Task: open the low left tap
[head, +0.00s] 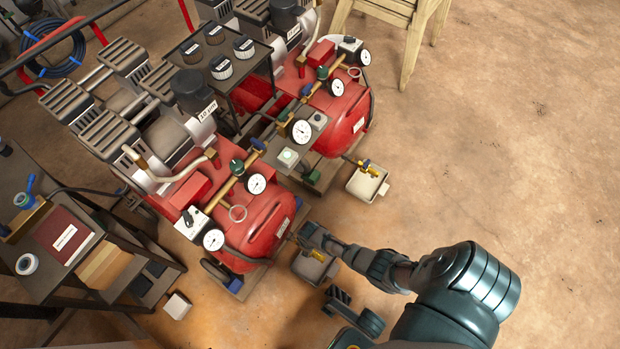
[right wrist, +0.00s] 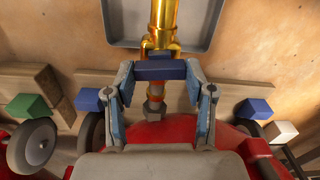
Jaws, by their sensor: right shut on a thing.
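The low left tap is a brass tap (right wrist: 163,22) with a blue handle (right wrist: 160,70), low at the end of the left red tank (head: 262,222). In the right wrist view the handle lies crosswise to the brass pipe. My right gripper (right wrist: 160,76) is shut on the handle, with a fingertip at each end of it. In the head view my right gripper (head: 312,236) reaches in from the lower right and hides most of this tap; a bit of yellow brass (head: 318,255) shows. My left gripper is not in view.
A grey tray (head: 314,272) sits under the tap. The right red tank (head: 345,118) has a similar low tap (head: 368,166) over a pale tray (head: 364,187). A dark side table (head: 40,280) stands at left. Bare floor lies to the right.

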